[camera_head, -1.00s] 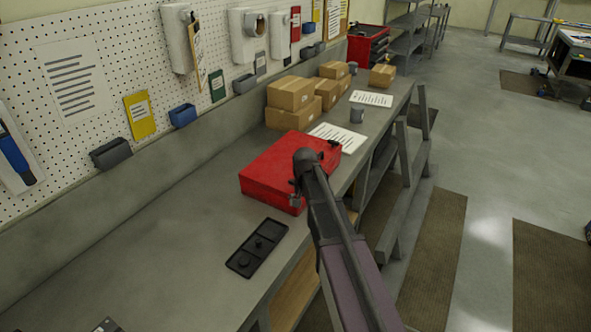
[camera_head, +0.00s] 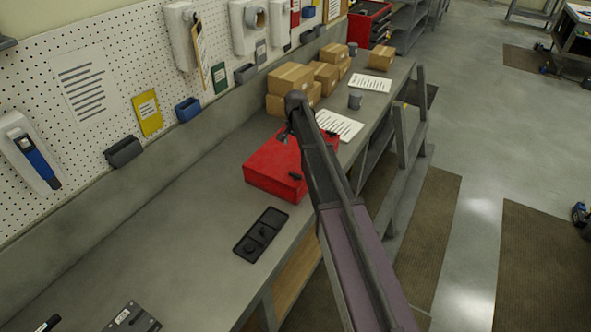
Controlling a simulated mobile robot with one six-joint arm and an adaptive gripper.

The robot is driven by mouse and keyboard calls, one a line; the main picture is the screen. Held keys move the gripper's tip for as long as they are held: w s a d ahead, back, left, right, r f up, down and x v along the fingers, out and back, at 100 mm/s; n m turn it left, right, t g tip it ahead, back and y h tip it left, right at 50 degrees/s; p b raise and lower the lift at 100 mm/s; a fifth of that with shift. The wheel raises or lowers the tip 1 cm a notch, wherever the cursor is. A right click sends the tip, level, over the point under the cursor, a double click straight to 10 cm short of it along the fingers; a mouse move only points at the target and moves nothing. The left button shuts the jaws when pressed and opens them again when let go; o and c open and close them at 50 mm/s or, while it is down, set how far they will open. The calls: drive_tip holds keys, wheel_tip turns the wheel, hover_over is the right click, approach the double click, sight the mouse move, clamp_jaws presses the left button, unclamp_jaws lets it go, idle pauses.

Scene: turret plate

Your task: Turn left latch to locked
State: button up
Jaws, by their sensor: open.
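A red box (camera_head: 268,165) lies on the workbench near the middle of the view. A small dark piece (camera_head: 295,176) at its near right edge looks like a latch, but its position is too small to read. Another dark piece (camera_head: 334,134) shows at the far right corner, partly behind my arm. My gripper (camera_head: 283,138) is open and small in view, in front of the box's top and apart from the near dark piece. My arm hides the box's right side.
A black tray with knobs (camera_head: 260,236) lies on the bench (camera_head: 190,235) left of my arm. Cardboard boxes (camera_head: 291,78), papers (camera_head: 338,125) and a grey cup (camera_head: 355,101) stand beyond the red box. The left bench top is mostly clear.

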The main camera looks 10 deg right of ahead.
sight(296, 174)
drive_tip(key=shift+f, duration=0.1)
idle(0.3)
wheel_tip(296, 174, down, 14)
drive_tip(key=b, duration=1.3)
drive_tip(key=shift+r+b, duration=0.2)
drive_tip(key=shift+b, duration=0.2)
drive_tip(key=c, duration=0.9)
